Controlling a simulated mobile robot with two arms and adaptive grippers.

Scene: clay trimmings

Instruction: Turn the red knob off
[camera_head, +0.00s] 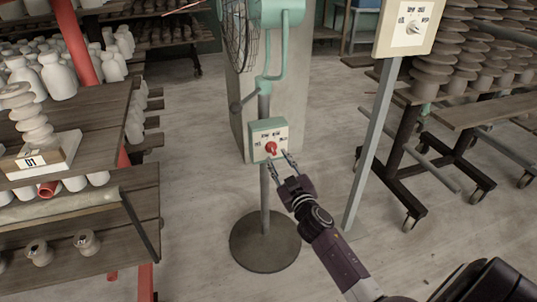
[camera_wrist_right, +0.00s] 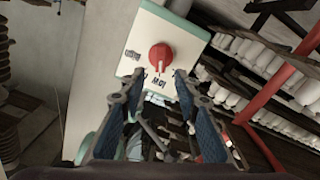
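The red knob (camera_head: 271,148) sits on the white face of a green control box (camera_head: 252,143) on the stand of a green fan (camera_head: 283,12). In the right wrist view the red knob (camera_wrist_right: 160,57) shows a pale pointer mark toward the labels below it. My right gripper (camera_head: 281,162) is open just in front of the box, a little below and right of the knob. Its two fingers (camera_wrist_right: 158,92) are spread apart in the wrist view, with nothing between them and the knob beyond their tips. My left gripper is not in view.
The fan's round base (camera_head: 265,241) stands on the floor. Shelves of pale pottery (camera_head: 57,76) stand left, and racks of brown stacked pieces (camera_head: 433,75) stand right. Floor between is clear.

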